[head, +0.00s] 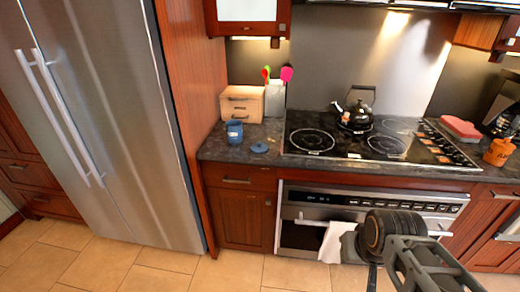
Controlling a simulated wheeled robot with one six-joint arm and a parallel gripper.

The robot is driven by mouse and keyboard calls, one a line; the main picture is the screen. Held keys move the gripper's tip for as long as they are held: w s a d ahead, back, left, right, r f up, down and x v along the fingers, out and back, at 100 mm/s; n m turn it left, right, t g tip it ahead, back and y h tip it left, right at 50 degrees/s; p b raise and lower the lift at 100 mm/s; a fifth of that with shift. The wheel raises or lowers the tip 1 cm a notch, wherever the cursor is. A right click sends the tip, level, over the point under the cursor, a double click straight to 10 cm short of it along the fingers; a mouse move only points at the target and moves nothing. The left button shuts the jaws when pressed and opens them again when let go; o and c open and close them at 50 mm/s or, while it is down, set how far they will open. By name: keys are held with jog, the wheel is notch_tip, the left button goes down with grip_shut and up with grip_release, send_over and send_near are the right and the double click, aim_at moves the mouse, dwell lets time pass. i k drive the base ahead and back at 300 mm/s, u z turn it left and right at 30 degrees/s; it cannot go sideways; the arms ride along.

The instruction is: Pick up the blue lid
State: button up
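The blue lid (259,147) lies flat on the dark countertop, near its front edge and left of the cooktop. A blue canister (234,132) stands just left of the lid, apart from it. My gripper (359,255) is low at the bottom right, in front of the oven and well away from the lid. My own wrist and arm cover part of it. I cannot tell whether its fingers are open or shut.
A wooden box (242,104) and a white utensil holder (274,98) stand behind the lid. A black kettle (354,112) sits on the cooktop (313,148). A tall fridge (110,120) is at left. A white towel (334,241) hangs on the oven (300,235).

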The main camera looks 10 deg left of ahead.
aim_at(259, 147)
jog(key=z, duration=0.45)
jog(key=k, duration=0.25)
jog(key=u, duration=1.45)
jog(key=i, duration=1.9)
jog(key=z, duration=0.6)
